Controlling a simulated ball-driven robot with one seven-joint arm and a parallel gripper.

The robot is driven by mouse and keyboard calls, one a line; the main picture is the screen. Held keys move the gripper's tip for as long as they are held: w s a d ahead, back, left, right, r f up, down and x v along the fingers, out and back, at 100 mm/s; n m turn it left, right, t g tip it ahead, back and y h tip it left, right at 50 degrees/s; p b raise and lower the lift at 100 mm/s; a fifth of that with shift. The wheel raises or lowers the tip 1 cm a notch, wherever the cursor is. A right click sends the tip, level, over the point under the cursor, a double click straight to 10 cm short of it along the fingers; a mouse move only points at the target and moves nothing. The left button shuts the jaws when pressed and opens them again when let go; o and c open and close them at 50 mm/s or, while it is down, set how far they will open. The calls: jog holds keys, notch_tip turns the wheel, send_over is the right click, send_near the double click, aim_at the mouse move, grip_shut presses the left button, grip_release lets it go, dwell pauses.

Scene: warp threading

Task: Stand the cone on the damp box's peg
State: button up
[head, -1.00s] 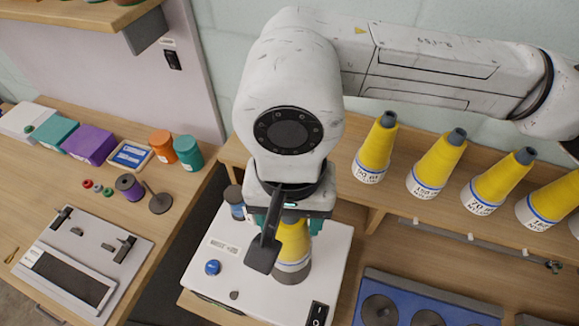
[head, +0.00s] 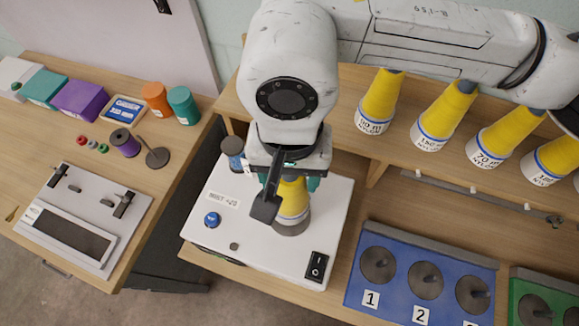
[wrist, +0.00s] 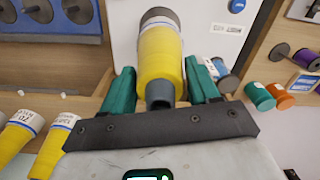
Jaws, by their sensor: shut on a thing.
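The cone (head: 292,203) is yellow with a blue band and a pale foot. It is upright over a grey round base (head: 290,229) on the white box (head: 212,255), apparently the damp box; its label is hard to read. The peg is hidden, and I cannot tell if the cone's foot touches the base. My gripper (head: 289,183) is above the box, shut on the cone near its narrow top. In the wrist view the cone (wrist: 160,55) lies between the teal fingers (wrist: 160,88), its grey tip toward the palm.
Several yellow cones (head: 444,115) stand on the shelf behind at right. A blue rack (head: 428,262) with numbered grey discs is right of the box. A small jar (head: 233,152) stands close left of my gripper. The box has a blue button (head: 212,220) and a black switch (head: 316,266).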

jog(key=shift+f+b, duration=2.75)
jog(key=shift+b, duration=0.25)
jog(key=o, duration=1)
notch_tip(320, 180, up, 11)
jog(key=shift+f+b, duration=0.1)
jog(key=shift+b, duration=0.6)
jog(key=shift+s, duration=0.1)
